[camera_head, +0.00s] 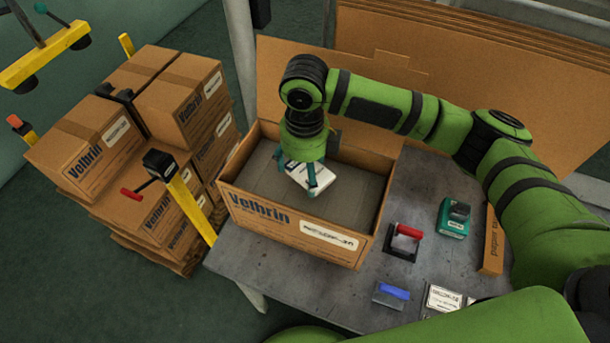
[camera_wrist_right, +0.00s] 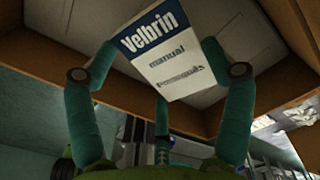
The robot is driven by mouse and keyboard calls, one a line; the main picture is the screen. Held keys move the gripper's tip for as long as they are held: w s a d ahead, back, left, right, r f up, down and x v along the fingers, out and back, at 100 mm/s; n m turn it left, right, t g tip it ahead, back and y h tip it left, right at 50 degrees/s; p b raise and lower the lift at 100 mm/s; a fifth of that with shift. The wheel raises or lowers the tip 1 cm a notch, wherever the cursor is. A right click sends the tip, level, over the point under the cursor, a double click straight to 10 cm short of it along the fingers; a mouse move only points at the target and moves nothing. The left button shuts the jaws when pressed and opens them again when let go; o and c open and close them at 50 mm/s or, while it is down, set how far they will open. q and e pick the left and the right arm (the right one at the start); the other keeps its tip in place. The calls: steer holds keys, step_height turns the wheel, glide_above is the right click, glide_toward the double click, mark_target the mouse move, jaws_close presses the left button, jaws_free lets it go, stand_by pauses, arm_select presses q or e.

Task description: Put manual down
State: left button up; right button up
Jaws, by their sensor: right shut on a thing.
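The manual (camera_head: 312,178) is a white booklet with a blue "Velbrin" band. In the right wrist view the manual (camera_wrist_right: 170,50) shows its printed face, tilted, between the fingers. My right gripper (camera_head: 312,183) is shut on it. It holds the manual over the open cardboard box (camera_head: 290,225), inside the box's outline. The box has a flat grey surface inside; I cannot tell whether the manual touches it. The box's wall also shows in the right wrist view (camera_wrist_right: 275,85). My left gripper does not show.
The box stands on a grey table (camera_head: 270,275). Stacked cartons (camera_head: 180,105) and a yellow lifting frame (camera_head: 190,205) stand left.

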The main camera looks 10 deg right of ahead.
mark_target(304, 174)
step_height(304, 174, down, 3)
steer(key=shift+p, duration=0.45)
steer(key=shift+f, duration=0.4)
steer(key=shift+f, duration=0.1)
steer(key=shift+f, duration=0.1)
steer(key=o, duration=1.1)
steer(key=shift+c, duration=0.2)
